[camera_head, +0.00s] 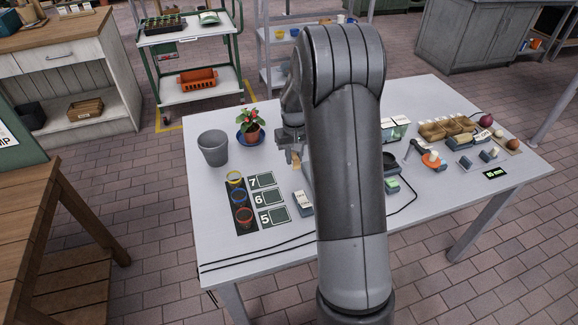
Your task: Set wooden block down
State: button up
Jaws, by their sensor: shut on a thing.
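My gripper (290,150) is over the middle-left of the light grey table (215,278), to the right of the potted plant. It points down and is shut on a small tan wooden block (296,160), whose lower part shows below the fingers. The picture is too small to tell whether the block touches the table or hangs just above it. My arm hides part of the table to the right of the gripper.
A grey bucket (213,148) and a red-flowered plant (250,124) on a blue saucer stand left of the gripper. A dark mat (240,187) with coloured rings, number cards (262,181), and a small labelled box (302,203) lie nearer. Wooden trays (432,131) stand right.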

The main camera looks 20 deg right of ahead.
aim_at(289, 174)
jog(key=shift+w+a+f, duration=0.55)
jog(key=shift+a, duration=0.05)
jog(key=shift+f, duration=2)
jog(key=o, duration=0.9)
jog(key=shift+f, duration=0.15)
jog(key=shift+o, duration=0.2)
